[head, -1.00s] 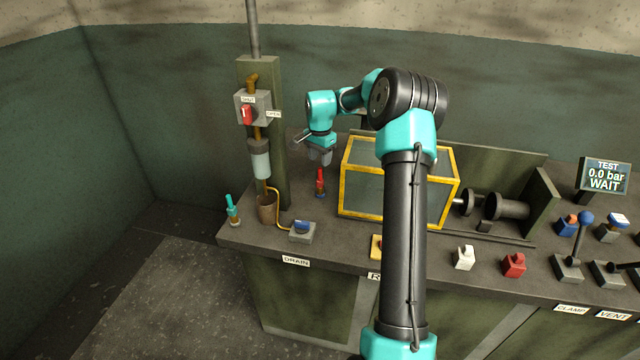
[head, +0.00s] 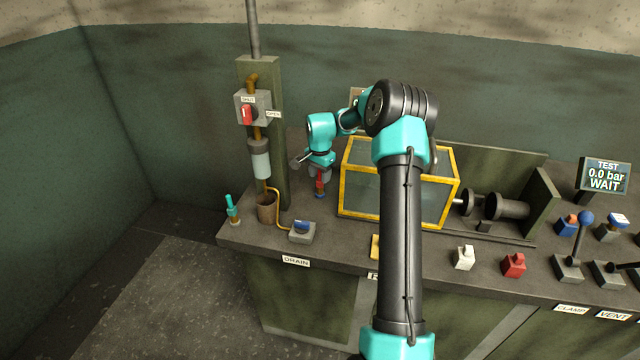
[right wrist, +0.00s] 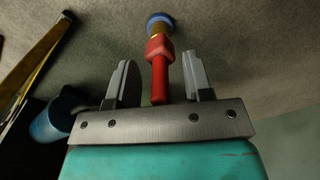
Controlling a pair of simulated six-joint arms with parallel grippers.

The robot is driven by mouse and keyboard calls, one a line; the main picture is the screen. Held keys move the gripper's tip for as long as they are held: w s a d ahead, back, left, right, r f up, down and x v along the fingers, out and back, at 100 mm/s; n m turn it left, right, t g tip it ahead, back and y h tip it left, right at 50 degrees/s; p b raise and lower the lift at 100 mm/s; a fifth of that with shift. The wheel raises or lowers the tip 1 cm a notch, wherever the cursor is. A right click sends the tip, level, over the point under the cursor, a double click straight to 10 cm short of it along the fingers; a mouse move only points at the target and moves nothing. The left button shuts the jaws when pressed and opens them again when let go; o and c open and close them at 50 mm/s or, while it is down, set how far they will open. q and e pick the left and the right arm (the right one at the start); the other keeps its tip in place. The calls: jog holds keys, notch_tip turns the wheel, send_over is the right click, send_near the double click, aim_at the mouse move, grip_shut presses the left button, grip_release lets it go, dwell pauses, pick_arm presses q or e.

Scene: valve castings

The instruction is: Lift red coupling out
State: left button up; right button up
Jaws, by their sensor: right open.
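The red coupling (head: 319,181) stands upright at the back of the bench, left of the yellow-framed clear box. A blue ring shows at its foot. My right gripper (head: 318,171) is right at its top and partly hides it. In the right wrist view the red coupling (right wrist: 158,75) lies between the two grey fingers of my right gripper (right wrist: 160,67), which are open with a gap on each side. A brass band and a blue end show beyond its red body. My left gripper is not in view.
The yellow-framed box (head: 360,182) stands close on the right. A green post (head: 279,140) with a red-handled valve rises on the left. A teal coupling (head: 231,208), a cup (head: 266,207) and a blue drain button (head: 301,226) are near the bench's left end.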

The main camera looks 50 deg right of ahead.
jog(key=shift+f, duration=0.2)
jog(key=shift+c, duration=0.5)
grip_shut()
